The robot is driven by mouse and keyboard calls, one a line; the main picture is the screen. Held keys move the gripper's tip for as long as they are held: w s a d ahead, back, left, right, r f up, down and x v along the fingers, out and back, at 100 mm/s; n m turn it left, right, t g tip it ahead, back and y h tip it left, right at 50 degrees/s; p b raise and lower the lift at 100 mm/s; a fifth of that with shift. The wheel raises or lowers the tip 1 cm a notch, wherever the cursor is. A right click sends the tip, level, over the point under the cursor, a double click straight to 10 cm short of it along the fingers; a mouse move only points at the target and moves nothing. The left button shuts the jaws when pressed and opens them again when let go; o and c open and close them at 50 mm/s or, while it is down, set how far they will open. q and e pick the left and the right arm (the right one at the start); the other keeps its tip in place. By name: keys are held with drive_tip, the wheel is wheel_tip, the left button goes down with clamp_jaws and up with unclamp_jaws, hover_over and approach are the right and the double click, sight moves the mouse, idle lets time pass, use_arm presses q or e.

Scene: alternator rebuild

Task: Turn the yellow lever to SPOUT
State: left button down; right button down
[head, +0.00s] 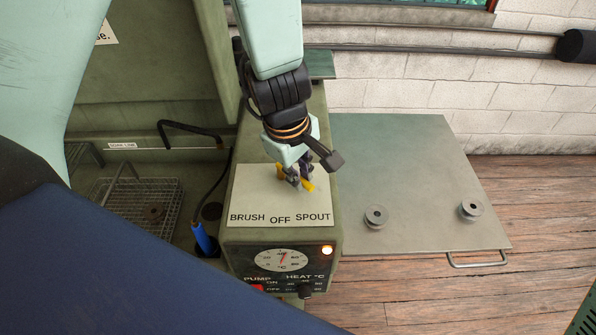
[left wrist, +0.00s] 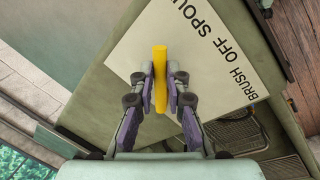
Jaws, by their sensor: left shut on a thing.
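The yellow lever (head: 308,187) stands over a pale plate (head: 258,200) on top of the green cabinet. The plate reads BRUSH, OFF and SPOUT from left to right. My left gripper (head: 298,182) reaches down from above and is shut on the lever, hiding its middle. In the left wrist view the lever (left wrist: 160,80) runs between the two fingers (left wrist: 166,92), and its far end lies on the SPOUT side of the plate (left wrist: 190,65). In the head view its visible tip lies above the word SPOUT. The pivot is hidden. My right gripper is not in view.
The cabinet front has a dial (head: 282,261), a lit lamp (head: 327,250) and a heat knob (head: 305,291). A wire basket (head: 125,205) and a blue-handled tool (head: 203,238) are at the left. A side shelf (head: 410,165) at the right carries two round metal parts, with free room around them.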

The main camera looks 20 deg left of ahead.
use_arm(q)
drive_tip(key=shift+s, duration=0.1)
idle(0.3)
drive_tip(key=c, duration=1.3)
unclamp_jaws()
drive_tip(key=shift+d, duration=0.15)
drive_tip(key=shift+c, duration=0.2)
drive_tip(key=shift+r, duration=0.55)
wheel_tip(320, 180, up, 11)
drive_tip(key=s, duration=0.2)
drive_tip(key=shift+a+f, duration=0.15)
drive_tip(key=shift+a, duration=0.25)
drive_tip(key=shift+a, duration=0.1)
